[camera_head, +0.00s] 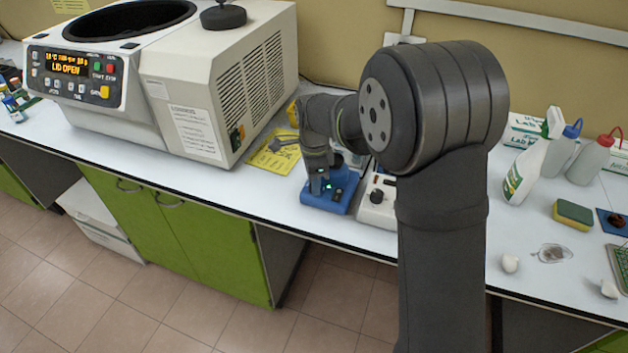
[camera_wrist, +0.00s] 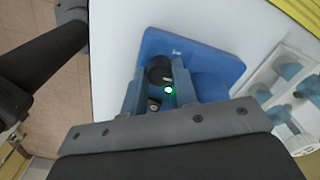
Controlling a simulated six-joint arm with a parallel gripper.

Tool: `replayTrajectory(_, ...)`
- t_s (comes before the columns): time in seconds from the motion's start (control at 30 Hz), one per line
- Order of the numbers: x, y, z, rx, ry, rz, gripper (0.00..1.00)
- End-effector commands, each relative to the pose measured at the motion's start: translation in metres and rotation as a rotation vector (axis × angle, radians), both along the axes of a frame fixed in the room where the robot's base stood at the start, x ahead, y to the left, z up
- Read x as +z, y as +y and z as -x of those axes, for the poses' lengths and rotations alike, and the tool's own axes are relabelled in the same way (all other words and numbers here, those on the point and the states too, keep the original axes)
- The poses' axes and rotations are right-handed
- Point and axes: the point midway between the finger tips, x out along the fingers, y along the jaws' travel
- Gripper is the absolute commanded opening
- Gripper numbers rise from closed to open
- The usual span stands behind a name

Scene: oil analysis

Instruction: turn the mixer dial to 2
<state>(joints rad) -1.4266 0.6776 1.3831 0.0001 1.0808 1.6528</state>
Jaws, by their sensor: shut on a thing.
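The mixer (camera_head: 343,201) is a small blue device on the white bench, left of a white device. In the wrist view its blue body (camera_wrist: 222,68) lies ahead of my gripper. My gripper (camera_head: 322,187) points down over the mixer's front. In the wrist view my gripper (camera_wrist: 157,88) has its two fingers on either side of a dark round dial (camera_wrist: 158,74) with a light mark, and is shut on it. A green light shows between the fingers. The dial's numbers cannot be read, so its setting is unclear.
The white device (camera_head: 377,210) with a dark knob stands close to the mixer's right. A large centrifuge (camera_head: 190,90) with its lid open stands left. A yellow sheet (camera_head: 274,152) lies behind. Bottles (camera_head: 528,165) and a sponge (camera_head: 573,214) are at right. The bench's front edge is near.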

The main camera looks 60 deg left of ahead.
Motion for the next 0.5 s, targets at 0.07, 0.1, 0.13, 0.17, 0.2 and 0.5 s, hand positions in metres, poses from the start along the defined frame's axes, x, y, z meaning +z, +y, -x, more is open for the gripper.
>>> replayTrajectory(0.07,0.0,0.0,-0.0003,-0.017,0.0,0.0,0.04)
replayTrajectory(0.1,0.0,0.0,-0.0004,-0.024,0.0,0.0,0.04)
replayTrajectory(0.13,0.0,0.0,-0.0004,-0.027,0.0,0.0,0.04)
replayTrajectory(0.17,0.0,0.0,-0.0004,-0.03,0.0,0.0,0.04)
replayTrajectory(0.2,0.0,0.0,-0.0004,-0.033,0.0,0.0,0.04)
replayTrajectory(0.5,-0.0001,0.0,-0.0004,-0.036,-0.001,0.0,0.04)
